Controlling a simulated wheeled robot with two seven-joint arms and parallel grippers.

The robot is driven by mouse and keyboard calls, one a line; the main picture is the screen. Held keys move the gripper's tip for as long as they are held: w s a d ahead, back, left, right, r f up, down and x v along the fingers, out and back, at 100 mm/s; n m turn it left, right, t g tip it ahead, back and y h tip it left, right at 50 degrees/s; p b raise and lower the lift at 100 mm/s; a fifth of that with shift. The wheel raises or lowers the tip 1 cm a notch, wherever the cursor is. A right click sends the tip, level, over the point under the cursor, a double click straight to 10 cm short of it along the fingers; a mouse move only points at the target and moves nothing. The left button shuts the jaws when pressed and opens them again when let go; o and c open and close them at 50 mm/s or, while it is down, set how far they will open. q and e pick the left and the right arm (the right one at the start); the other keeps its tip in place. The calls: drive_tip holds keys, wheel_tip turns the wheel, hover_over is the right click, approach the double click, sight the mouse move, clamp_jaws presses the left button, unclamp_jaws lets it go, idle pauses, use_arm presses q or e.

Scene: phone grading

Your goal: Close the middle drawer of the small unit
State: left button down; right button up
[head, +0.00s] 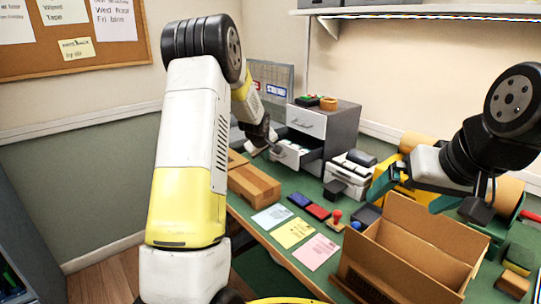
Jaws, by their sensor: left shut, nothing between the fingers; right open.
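The small unit (340,128) is a grey cabinet with white drawer fronts at the back of the green table. Its top drawer (307,121) is shut. Its middle drawer (288,155) stands pulled out toward the left, with small items inside. The lowest part of the unit is mostly hidden. My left gripper (274,148) is shut and empty, at the front of the middle drawer. I cannot tell whether it touches the drawer. My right gripper (408,192) is open and empty above the cardboard box at the right, well away from the unit.
The open cardboard box (415,245) fills the front right. A brown box (254,184) lies left of the unit. A white device (350,172) stands right of the drawer.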

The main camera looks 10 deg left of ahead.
sight(296, 146)
use_arm(q)
drive_tip(key=shift+w+d+r, duration=0.1)
drive_tip(key=shift+w+d, duration=0.2)
drive_tip(key=shift+w, duration=0.15)
drive_tip(key=w+d, duration=0.5)
drive_tip(key=w, duration=0.2)
drive_tip(key=w+d, duration=0.3)
drive_tip(key=w, duration=0.1)
drive_tip(key=shift+d, duration=0.3)
drive_tip(key=shift+w+d, duration=0.35)
drive_tip(key=shift+r, duration=0.1)
